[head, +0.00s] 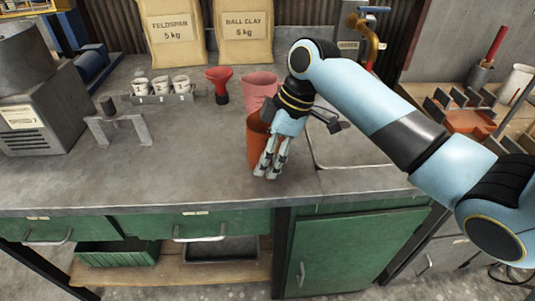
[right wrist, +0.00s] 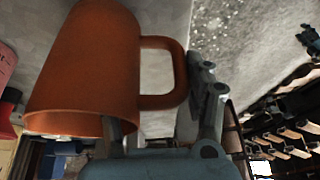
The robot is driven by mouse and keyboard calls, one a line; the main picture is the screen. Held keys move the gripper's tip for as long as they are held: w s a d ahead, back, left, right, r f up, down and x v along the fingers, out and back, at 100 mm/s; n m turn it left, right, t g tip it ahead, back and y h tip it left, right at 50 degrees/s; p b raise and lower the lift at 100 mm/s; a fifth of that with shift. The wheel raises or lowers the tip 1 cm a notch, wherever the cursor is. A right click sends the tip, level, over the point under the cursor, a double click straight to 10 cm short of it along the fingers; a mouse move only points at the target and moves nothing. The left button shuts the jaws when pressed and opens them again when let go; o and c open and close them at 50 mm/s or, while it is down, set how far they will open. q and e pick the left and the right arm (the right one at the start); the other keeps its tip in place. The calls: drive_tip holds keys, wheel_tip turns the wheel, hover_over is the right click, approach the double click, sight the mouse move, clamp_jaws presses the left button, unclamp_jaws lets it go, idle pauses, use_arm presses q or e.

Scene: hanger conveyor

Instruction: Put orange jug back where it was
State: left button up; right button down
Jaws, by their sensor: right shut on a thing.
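The orange jug (head: 256,143) is at the front part of the grey counter, left of the sink, partly hidden behind my right gripper (head: 268,170). In the right wrist view the jug (right wrist: 85,70) shows large, with its handle (right wrist: 165,98) toward the right. My right gripper (right wrist: 165,125) is shut on the jug at its handle side, one finger at the rim and the other outside the handle. The jug looks upright in the head view. I cannot tell whether its base touches the counter. My left gripper is not in view.
A pink container (head: 260,87) stands just behind the jug, with a red funnel (head: 219,78) left of it. Small white cups (head: 160,85) and a grey stand (head: 118,128) are further left. The sink (head: 350,140) is at right. The counter's front left is clear.

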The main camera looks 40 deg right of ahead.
drive_tip(key=shift+f, duration=0.1)
drive_tip(key=c, duration=0.5)
unclamp_jaws()
drive_tip(key=v, duration=1.2)
